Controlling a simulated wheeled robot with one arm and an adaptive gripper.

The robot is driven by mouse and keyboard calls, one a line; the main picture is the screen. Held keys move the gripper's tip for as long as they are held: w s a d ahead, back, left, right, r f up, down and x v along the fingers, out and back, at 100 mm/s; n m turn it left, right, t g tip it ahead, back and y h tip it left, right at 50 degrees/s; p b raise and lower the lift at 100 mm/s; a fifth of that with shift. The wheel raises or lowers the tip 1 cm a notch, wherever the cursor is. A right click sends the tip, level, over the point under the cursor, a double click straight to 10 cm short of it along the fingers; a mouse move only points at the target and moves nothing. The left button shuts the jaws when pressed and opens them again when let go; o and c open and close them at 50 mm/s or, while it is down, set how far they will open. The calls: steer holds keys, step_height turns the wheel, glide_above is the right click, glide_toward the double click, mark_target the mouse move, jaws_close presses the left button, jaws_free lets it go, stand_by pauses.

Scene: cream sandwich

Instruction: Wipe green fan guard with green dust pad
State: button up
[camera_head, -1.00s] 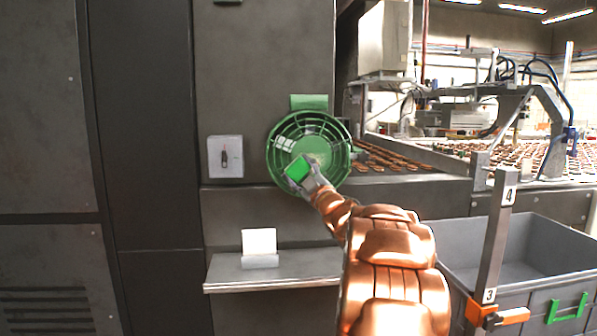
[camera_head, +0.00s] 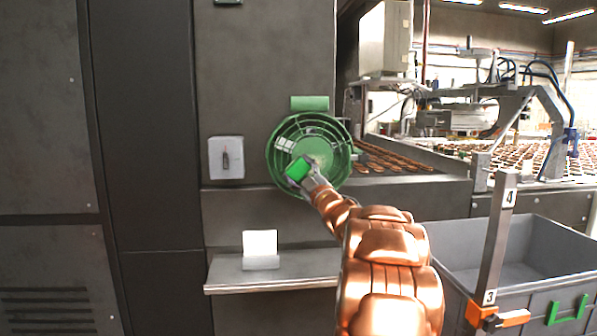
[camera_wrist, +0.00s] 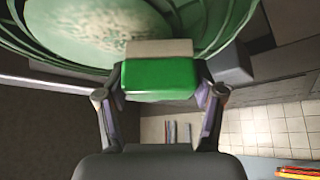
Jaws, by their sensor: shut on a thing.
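The green fan guard (camera_head: 331,131) is a round barred cage on the dark machine wall, with a pale dusty patch on its middle disc. It also fills the top of the wrist view (camera_wrist: 205,22). My gripper (camera_head: 309,182) is shut on the green dust pad (camera_head: 297,168), in front of the lower middle of the guard. In the wrist view the pad (camera_wrist: 160,80) sits between the fingers, with a pale layer on its far side close to the guard's disc. I cannot tell whether the pad touches the guard.
A switch box (camera_head: 226,157) is left of the guard. Below is a metal shelf (camera_head: 225,277) with a white card (camera_head: 259,243). A conveyor with biscuits (camera_head: 392,160) runs at right. A grey bin (camera_head: 541,256) and numbered post (camera_head: 492,240) stand front right.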

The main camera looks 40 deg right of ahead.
mark_target(322, 162)
steer(key=shift+s+d+p, duration=0.65)
steer(key=shift+s+d, duration=0.25)
steer(key=shift+d, duration=0.3)
steer(key=shift+s+d+p, duration=0.6)
steer(key=shift+s+d, duration=0.3)
steer(key=shift+d, duration=0.3)
steer(key=shift+s+d+p, duration=0.65)
steer(key=shift+s+d, duration=0.25)
steer(key=shift+d, duration=0.3)
steer(key=shift+w, duration=0.1)
steer(key=shift+c, duration=0.9)
steer(key=shift+w+a+b, duration=0.75)
steer(key=shift+w+a, duration=0.15)
steer(key=shift+a, duration=0.3)
steer(key=shift+w+a+b, duration=0.7)
steer(key=shift+w+a, duration=0.2)
steer(key=shift+a, duration=0.35)
steer(key=shift+w+a+b, duration=0.75)
steer(key=shift+w+a, duration=0.15)
steer(key=shift+a, duration=0.3)
